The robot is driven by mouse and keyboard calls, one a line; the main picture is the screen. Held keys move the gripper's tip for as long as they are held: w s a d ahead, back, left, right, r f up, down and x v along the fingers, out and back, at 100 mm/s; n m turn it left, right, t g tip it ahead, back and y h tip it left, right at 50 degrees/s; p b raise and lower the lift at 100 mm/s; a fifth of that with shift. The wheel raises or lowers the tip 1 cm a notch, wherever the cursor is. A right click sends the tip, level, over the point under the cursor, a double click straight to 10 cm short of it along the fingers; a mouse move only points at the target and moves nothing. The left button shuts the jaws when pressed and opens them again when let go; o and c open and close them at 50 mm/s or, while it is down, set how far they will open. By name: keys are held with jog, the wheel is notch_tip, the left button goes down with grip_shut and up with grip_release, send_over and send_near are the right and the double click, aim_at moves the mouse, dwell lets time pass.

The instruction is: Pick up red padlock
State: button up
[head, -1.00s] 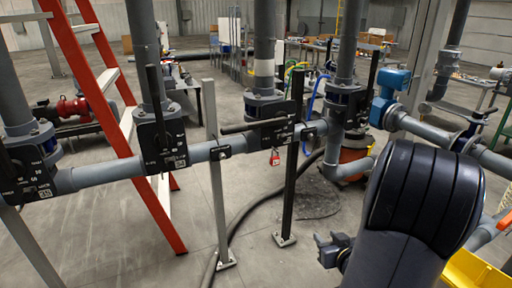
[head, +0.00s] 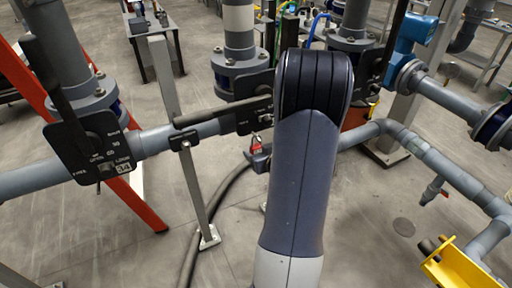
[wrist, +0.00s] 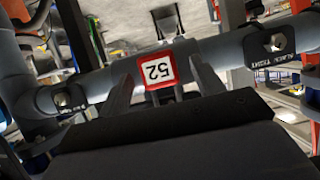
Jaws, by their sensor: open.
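The red padlock (head: 256,144) hangs below the valve plate (head: 243,120) on the grey pipe, just left of my arm in the head view. In the wrist view the padlock (wrist: 159,71) shows a white label reading 52, upside down. My gripper (wrist: 162,84) is open, with one finger on each side of the padlock in that picture. I cannot tell whether the fingers touch it or how far ahead it lies. In the head view my gripper (head: 262,160) is mostly hidden behind my arm.
The horizontal grey pipe (head: 158,140) carries valves with black handles (head: 220,112). A grey post (head: 192,185) and a dark hose (head: 215,205) stand below. A red ladder (head: 146,205) is at left, a yellow part (head: 458,268) at lower right.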

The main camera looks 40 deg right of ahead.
jog(key=shift+x, duration=1.25)
jog(key=c, duration=1.1)
